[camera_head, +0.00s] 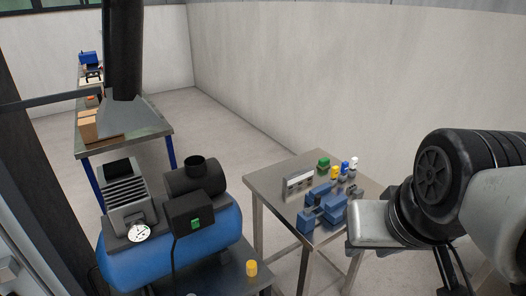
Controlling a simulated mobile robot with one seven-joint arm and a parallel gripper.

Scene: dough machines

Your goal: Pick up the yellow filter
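Two yellow things are in view. A yellow cylinder (251,268) stands upright on a dark surface at the bottom middle, in front of the blue tank. A small yellow item (334,172) stands on the metal table, between a green and a blue item. I cannot tell from shape alone which one is the filter. My arm reaches in from the right. Its pale end, seemingly my gripper (363,243), is at the table's right front corner in the picture, apart from both yellow things. Its fingers cannot be made out.
The metal table (268,182) holds blue machine parts (325,208), a pale block (298,179) and small green, blue and white items. A blue compressor tank (170,250) stands at left. A farther bench (150,133) carries boxes. Floor is clear towards the back wall.

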